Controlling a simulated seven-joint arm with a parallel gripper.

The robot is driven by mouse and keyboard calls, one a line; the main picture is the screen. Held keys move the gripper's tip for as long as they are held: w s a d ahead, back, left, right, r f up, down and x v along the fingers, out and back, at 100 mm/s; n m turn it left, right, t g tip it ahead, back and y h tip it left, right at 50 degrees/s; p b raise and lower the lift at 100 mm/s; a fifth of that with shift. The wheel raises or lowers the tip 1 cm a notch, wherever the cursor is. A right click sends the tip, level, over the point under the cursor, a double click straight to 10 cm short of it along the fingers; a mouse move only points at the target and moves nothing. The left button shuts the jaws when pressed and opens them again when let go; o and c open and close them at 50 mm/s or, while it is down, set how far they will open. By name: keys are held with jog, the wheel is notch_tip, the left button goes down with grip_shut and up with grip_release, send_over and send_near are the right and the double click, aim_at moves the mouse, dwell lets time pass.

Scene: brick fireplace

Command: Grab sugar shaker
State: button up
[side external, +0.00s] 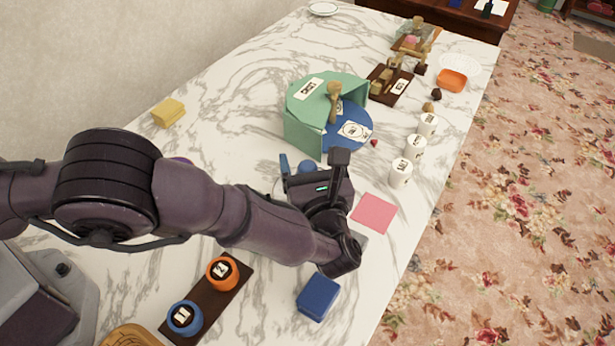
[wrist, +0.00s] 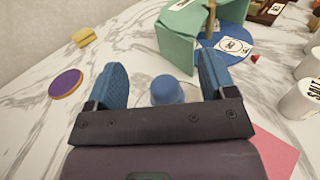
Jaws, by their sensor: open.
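Several white cylindrical shakers with black lettering stand in a row along the table's right edge: a near one (side external: 401,175), a middle one (side external: 415,147) and a far one (side external: 428,125). In the wrist view the near shaker (wrist: 298,101) seems to read "SALT", and another (wrist: 308,66) is cut off behind it. I cannot read which one is sugar. My gripper (side external: 312,164) is open, left of the near shaker and apart from it. In the wrist view, a blue rounded knob (wrist: 167,89) shows between my open fingers (wrist: 164,78); its lower part is hidden.
A green box-like stand (side external: 312,110) with a blue round base (side external: 348,130) stands beyond my gripper. A pink square (side external: 374,212) lies to its right. A blue block (side external: 318,297) and a dark tray (side external: 228,300) with cups are nearer. A yellow sponge (side external: 168,112) lies left.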

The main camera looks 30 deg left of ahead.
aim_at(306, 166)
jog(key=f, duration=0.4)
jog(key=shift+w+a+f, duration=0.15)
jog(key=shift+a+f, duration=0.05)
jog(key=shift+f, duration=0.05)
jog(key=shift+w+a+r, duration=0.15)
jog(key=shift+w+a, duration=0.75)
jog(key=shift+w, duration=0.05)
jog(key=c, duration=1.1)
